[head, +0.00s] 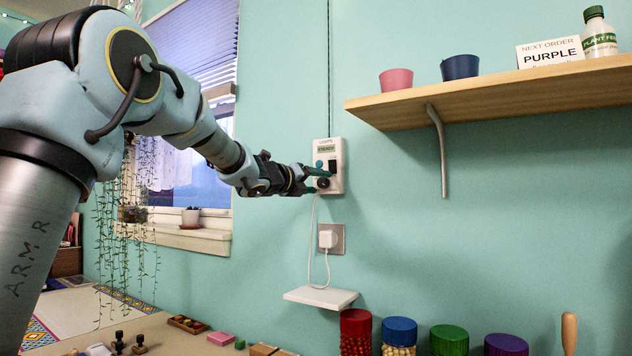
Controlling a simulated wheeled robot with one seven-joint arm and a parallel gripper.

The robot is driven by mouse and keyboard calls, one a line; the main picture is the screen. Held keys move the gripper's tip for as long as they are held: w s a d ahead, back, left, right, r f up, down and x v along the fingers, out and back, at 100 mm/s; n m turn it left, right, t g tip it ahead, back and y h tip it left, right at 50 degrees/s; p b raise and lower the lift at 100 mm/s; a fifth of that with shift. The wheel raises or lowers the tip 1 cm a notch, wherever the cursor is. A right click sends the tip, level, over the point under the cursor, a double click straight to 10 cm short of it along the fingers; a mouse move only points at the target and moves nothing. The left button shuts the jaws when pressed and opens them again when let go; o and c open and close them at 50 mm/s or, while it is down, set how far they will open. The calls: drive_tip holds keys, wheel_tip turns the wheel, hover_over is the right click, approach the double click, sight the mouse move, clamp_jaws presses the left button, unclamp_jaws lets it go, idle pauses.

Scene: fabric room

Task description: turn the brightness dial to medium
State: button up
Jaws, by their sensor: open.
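A white control box (340,178) marked "LIGHTS" is fixed to the teal wall, with a small display reading what looks like "STEADY" and a dark switch (332,166) on its face. A round dark dial (322,183) sits low on the box. My gripper (318,178) reaches in from the left with its green-tipped fingers open at the dial. One finger shows above the dial. Whether the fingers touch the dial, and where its pointer stands, I cannot tell.
A charger (327,239) with a white cable is plugged in below the box, above a small white shelf (320,297). A wooden shelf (480,97) with cups, a sign and a bottle juts out at upper right. Lidded jars (400,338) stand below.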

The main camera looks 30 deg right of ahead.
clamp_jaws()
idle(0.5)
